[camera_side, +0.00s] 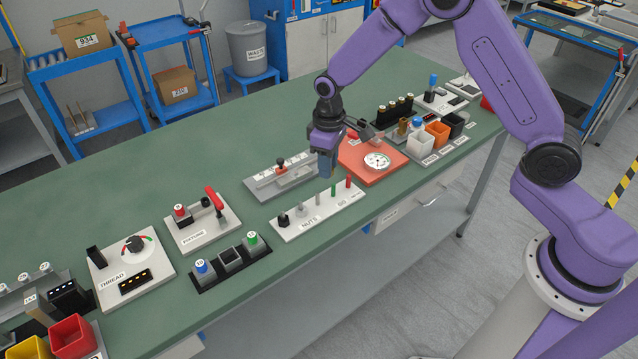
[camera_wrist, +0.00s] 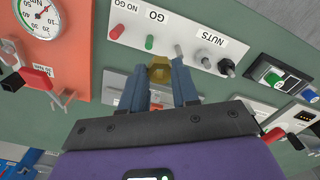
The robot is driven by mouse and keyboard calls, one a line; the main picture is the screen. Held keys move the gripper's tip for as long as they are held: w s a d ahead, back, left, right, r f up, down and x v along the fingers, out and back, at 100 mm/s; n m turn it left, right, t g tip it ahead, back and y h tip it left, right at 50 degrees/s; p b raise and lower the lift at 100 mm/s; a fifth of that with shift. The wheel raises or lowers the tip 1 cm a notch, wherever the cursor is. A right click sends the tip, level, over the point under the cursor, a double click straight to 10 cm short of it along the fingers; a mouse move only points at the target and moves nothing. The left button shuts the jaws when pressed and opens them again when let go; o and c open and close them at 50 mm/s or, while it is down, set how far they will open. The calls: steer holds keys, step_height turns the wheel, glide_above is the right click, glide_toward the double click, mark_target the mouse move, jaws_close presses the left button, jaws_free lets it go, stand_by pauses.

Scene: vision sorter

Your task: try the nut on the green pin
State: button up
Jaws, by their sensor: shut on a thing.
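My gripper (camera_wrist: 160,82) is shut on a brass hex nut (camera_wrist: 160,70), held between the blue fingertips. In the side view my gripper (camera_side: 326,165) is above the bench, just behind the white nut board, and the nut cannot be made out there. The green pin (camera_side: 333,191) stands upright on the white board (camera_side: 318,211). In the wrist view the green pin (camera_wrist: 149,42) is just past the nut, slightly left, and apart from it. The red pin (camera_wrist: 117,31) stands to its left and a grey pin (camera_wrist: 179,50) to its right.
A grey fixture (camera_side: 281,175) lies left of my gripper. An orange base with a dial gauge (camera_side: 377,160) is to the right. Several small cups, including an orange one (camera_side: 437,133), stand farther right. Bare green bench lies behind the fixtures.

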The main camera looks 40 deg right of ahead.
mark_target(334, 184)
steer(key=shift+d+r, duration=0.8)
steer(key=shift+d, duration=0.05)
steer(key=shift+s+d+f, duration=0.1)
steer(key=shift+f, duration=2.5)
steer(key=shift+f, duration=1.2)
stand_by(1.2)
steer(key=o, duration=1.4)
steer(key=shift+r, duration=4)
